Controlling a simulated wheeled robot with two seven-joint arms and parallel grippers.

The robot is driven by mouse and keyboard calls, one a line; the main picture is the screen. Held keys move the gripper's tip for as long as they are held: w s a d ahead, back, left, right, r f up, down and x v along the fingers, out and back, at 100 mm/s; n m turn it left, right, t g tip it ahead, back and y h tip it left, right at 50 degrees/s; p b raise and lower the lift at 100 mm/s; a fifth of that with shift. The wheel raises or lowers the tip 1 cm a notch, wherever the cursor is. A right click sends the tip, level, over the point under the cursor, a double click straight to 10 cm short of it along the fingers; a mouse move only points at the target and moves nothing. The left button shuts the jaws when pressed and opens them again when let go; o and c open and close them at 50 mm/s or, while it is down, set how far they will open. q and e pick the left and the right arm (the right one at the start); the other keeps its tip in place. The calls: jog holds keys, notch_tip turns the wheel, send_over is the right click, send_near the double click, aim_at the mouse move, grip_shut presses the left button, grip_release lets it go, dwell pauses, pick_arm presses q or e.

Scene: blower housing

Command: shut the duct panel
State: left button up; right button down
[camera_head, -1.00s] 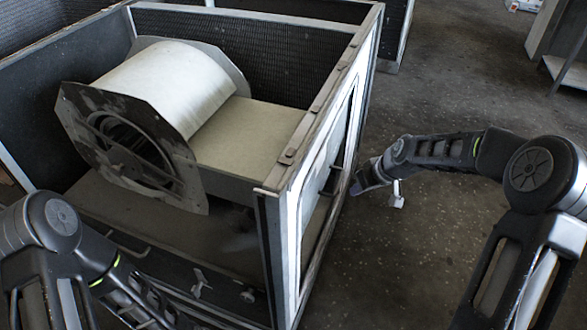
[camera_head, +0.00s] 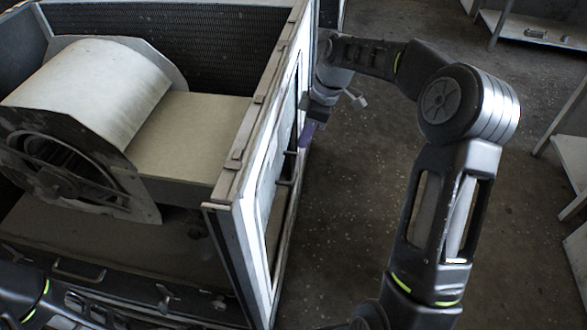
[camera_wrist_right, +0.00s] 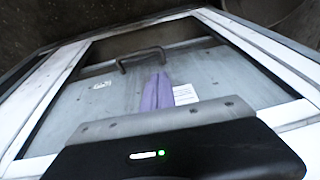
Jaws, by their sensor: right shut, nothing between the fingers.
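The duct panel (camera_wrist_right: 205,75) is a grey plate with a dark bar handle (camera_wrist_right: 140,57), set within a white frame on the housing's right side. Dark strips show along its edges; I cannot tell whether it sits flush. In the head view its handle (camera_head: 288,168) stands out from that side, and the panel is seen at a steep slant. My right gripper (camera_head: 306,136), with purple fingers, is shut and empty beside that side wall. In the wrist view its fingers (camera_wrist_right: 158,92) point at the panel just below the handle; contact is unclear. My left gripper is out of view.
The open-topped blower housing (camera_head: 222,240) holds a pale blower drum (camera_head: 90,85) and a beige board (camera_head: 185,135). Small latches (camera_head: 165,297) show at its front. Grey shelves (camera_head: 530,30) stand at the right. The floor (camera_head: 345,220) right of the housing is clear.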

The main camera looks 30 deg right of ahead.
jog(key=b, duration=0.1)
send_near(293, 182)
jog(key=a+f, duration=0.1)
jog(key=w+f, duration=0.1)
jog(key=f, duration=0.1)
jog(key=a+f, duration=0.1)
jog(key=shift+w+a+f, duration=0.2)
jog(key=shift+a+f, duration=0.1)
jog(key=shift+f, duration=0.05)
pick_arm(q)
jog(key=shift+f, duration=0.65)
pick_arm(e)
jog(key=shift+s+a+f, duration=0.1)
jog(key=shift+f, duration=0.65)
